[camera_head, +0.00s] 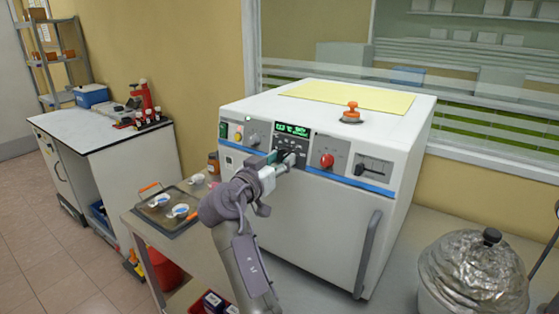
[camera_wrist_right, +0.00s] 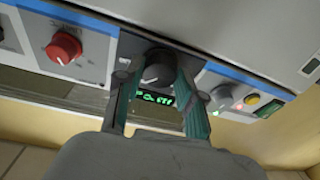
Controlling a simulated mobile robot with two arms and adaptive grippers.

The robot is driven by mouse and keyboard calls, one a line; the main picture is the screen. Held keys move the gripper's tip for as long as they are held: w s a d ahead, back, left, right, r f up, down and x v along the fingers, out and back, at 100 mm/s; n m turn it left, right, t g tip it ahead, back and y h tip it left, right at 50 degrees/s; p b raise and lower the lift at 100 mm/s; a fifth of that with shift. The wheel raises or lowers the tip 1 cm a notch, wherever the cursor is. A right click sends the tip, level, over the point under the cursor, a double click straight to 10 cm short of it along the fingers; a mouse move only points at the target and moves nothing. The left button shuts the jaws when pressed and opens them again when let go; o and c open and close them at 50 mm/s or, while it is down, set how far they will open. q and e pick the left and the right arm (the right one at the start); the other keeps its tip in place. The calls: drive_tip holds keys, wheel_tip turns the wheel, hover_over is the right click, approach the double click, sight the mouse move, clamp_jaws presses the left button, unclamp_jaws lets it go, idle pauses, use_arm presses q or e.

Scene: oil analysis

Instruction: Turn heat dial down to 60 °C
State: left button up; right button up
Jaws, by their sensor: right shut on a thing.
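The white oven (camera_head: 320,215) stands on the bench with a control panel along its upper front. A dark round dial (camera_wrist_right: 157,70) sits under the lit green display (camera_head: 292,129) in the middle of the panel. My right gripper (camera_head: 284,160) reaches up to this dial and is shut on it. In the right wrist view, the teal fingers of the gripper (camera_wrist_right: 157,80) lie on either side of the dial. The display shows partly in the wrist view (camera_wrist_right: 156,98), between the fingers; its digits are too blurred to read. My left gripper is not in view.
A red knob (camera_head: 327,161) and a slider (camera_head: 373,167) are right of the dial. An orange-topped object (camera_head: 351,113) stands on the oven. A foil-covered vessel (camera_head: 473,274) stands at front right. A tray (camera_head: 174,207) with white dishes lies left of my right arm.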

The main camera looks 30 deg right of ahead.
drive_tip(key=shift+r, duration=0.1)
drive_tip(key=shift+n, duration=0.5)
drive_tip(key=n+p, duration=0.2)
drive_tip(key=shift+r+n+t+y, duration=0.2)
drive_tip(key=shift+n+t+y, duration=0.1)
drive_tip(key=shift+t, duration=0.1)
drive_tip(key=n+p, duration=0.2)
drive_tip(key=n+y+p, duration=0.1)
drive_tip(key=n+p, duration=0.3)
drive_tip(key=shift+s+d+r+n+t+y, duration=0.15)
drive_tip(key=shift+r+n+t+y, duration=0.15)
drive_tip(key=shift+n+t, duration=0.1)
drive_tip(key=shift+f+n+y+p, duration=0.15)
drive_tip(key=shift+n+y+p, duration=0.15)
drive_tip(key=shift+n+p, duration=1.3)
drive_tip(key=o, duration=1.2)
drive_tip(key=shift+f, duration=0.15)
drive_tip(key=shift+c, duration=0.2)
